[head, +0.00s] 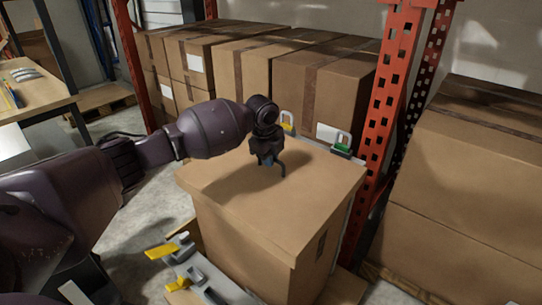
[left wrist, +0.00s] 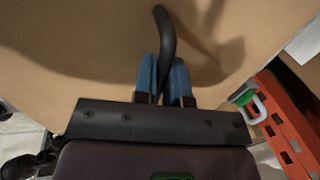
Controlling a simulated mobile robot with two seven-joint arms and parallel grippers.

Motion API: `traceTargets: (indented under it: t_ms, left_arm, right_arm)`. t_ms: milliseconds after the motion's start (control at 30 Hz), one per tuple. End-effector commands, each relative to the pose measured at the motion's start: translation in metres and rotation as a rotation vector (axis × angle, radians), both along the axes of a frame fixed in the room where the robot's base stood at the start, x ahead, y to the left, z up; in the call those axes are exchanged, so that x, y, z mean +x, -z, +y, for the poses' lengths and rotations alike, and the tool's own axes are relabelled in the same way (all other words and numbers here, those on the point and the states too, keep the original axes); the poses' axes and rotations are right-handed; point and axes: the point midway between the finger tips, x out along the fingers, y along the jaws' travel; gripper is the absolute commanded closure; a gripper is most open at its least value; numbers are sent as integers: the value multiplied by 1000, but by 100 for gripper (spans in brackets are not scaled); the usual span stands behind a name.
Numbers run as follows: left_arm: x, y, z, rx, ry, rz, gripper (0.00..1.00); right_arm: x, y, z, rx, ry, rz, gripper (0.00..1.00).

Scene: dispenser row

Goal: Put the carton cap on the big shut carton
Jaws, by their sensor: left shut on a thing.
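The carton cap (head: 240,195) is a wide flat brown lid over the top of the big shut carton (head: 255,245). Its edges overhang the carton walls, and I cannot tell whether it rests fully down. My left gripper (head: 268,162) is above the middle of the cap. In the left wrist view its blue fingers (left wrist: 163,80) are shut on a dark curved handle (left wrist: 164,40), and the cap's brown top (left wrist: 90,45) fills the background. The far side of the carton is hidden. My right gripper is not in view.
Grey fixtures with yellow handles (head: 162,250) stand at the carton's near left; green (head: 341,148) and yellow ones stand behind. An orange rack post (head: 385,90) is close on the right. Brown boxes (head: 330,80) line the back, with another large box (head: 465,180) at right.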

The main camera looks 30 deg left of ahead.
Motion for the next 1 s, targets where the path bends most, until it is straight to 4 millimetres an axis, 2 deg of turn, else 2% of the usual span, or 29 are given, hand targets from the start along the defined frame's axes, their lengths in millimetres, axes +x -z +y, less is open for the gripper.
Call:
traceTargets:
  t_ms: [1000]
  left_arm:
    - [0,59,1,1,-1,2,100]
  right_arm:
    - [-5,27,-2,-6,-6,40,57]
